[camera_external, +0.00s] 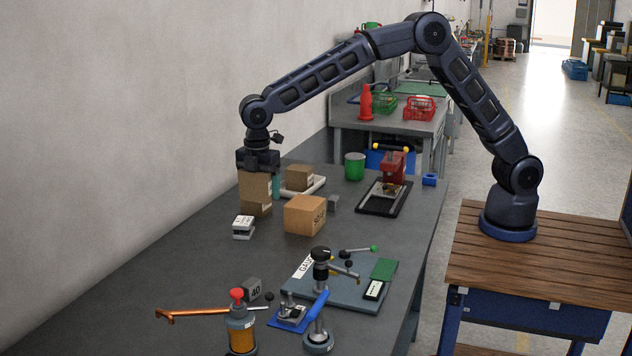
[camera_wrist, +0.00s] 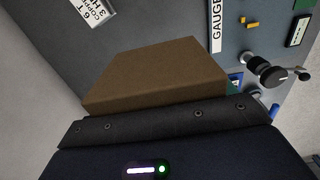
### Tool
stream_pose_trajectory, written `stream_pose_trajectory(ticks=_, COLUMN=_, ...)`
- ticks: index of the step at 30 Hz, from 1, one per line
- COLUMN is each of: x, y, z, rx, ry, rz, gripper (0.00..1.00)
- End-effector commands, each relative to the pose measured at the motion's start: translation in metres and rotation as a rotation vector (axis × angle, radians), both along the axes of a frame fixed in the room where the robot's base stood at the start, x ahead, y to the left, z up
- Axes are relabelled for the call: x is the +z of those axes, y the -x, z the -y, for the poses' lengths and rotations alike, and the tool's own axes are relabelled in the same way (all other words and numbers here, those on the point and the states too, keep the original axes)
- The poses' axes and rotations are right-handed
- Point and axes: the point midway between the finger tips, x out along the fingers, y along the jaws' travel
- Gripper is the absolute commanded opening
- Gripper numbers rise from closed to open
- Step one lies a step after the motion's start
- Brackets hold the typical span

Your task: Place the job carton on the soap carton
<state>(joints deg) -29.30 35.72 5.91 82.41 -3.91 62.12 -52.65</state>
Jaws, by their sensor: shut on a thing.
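My gripper (camera_external: 258,168) points down at the left of the bench and is shut on a brown carton (camera_external: 255,188), taken to be the job carton. This carton also fills the middle of the wrist view (camera_wrist: 155,75); no lettering on it can be read. A brown box face (camera_external: 257,209) shows just below it; I cannot tell if this is a separate carton. A lighter tan carton (camera_external: 303,215) with a partly readable label, apparently the soap carton, stands on the bench to the right, apart from the gripper. Its top is bare.
A labelled grey block (camera_external: 243,228) stands in front of the held carton. The gauge board (camera_external: 340,285), a pump-like bottle (camera_external: 240,330) and a copper pipe (camera_external: 195,314) occupy the front. A green can (camera_external: 354,166) stands behind.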

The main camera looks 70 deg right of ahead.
Motion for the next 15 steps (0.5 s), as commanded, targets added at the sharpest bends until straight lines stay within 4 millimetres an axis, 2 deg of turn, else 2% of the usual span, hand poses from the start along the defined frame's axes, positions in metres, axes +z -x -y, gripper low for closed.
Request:
stream_pose_trajectory(ticks=4, x=0.014, y=-0.001, z=0.011, rx=-0.002, ry=-0.003, rz=0.002, gripper=0.53)
stream_pose_trajectory(ticks=7, x=0.026, y=-0.001, z=0.033, rx=-0.002, ry=-0.004, rz=0.001, gripper=0.53)
stream_pose_trajectory(ticks=15, x=0.069, y=0.01, z=0.129, rx=0.006, ry=-0.007, rz=0.001, gripper=0.53)
